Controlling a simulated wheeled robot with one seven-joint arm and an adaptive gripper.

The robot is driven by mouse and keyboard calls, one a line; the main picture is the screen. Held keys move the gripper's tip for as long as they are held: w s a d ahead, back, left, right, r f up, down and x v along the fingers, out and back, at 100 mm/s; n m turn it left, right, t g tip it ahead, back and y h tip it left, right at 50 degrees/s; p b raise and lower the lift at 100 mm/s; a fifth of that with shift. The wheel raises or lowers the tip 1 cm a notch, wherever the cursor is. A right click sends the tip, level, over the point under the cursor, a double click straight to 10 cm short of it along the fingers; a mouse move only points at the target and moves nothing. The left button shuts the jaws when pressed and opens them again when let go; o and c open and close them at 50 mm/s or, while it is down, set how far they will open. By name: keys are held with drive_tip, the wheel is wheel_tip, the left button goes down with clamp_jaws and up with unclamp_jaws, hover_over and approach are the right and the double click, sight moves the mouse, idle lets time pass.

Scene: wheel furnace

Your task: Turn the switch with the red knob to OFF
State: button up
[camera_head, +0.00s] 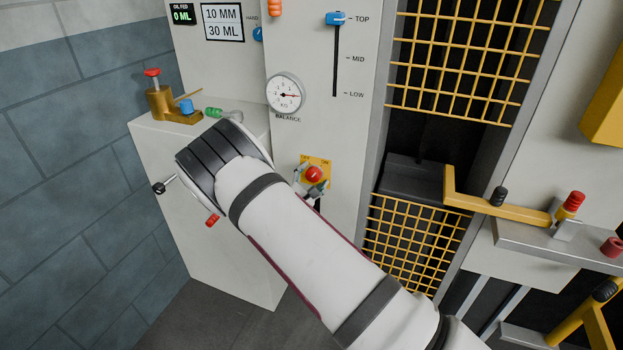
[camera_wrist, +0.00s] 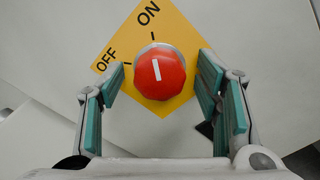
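The switch has a red knob (camera_wrist: 160,73) on a yellow plate (camera_wrist: 118,38) marked ON and OFF. In the wrist view the white line on the knob points up toward the ON mark; the OFF mark is to its left. My gripper (camera_wrist: 163,68) is open, with one teal-padded finger on each side of the knob. A gap shows between each finger and the knob. In the head view the red knob (camera_head: 314,174) shows beyond my arm, with the fingertips close around it.
A balance dial (camera_head: 285,94) and a blue slider (camera_head: 336,18) are on the panel above. A yellow mesh guard (camera_head: 415,240) and a yellow bar (camera_head: 500,208) are to the right. A brass fixture with a red knob (camera_head: 152,72) stands on the cabinet at left.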

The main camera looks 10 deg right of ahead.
drive_tip(key=c, duration=0.9)
drive_tip(key=shift+n, duration=0.3)
drive_tip(key=n, duration=0.6)
drive_tip(key=shift+p, duration=0.35)
drive_tip(key=n, duration=0.7)
drive_tip(key=shift+a, duration=0.1)
drive_tip(key=shift+n, duration=0.3)
drive_tip(key=o, duration=1.1)
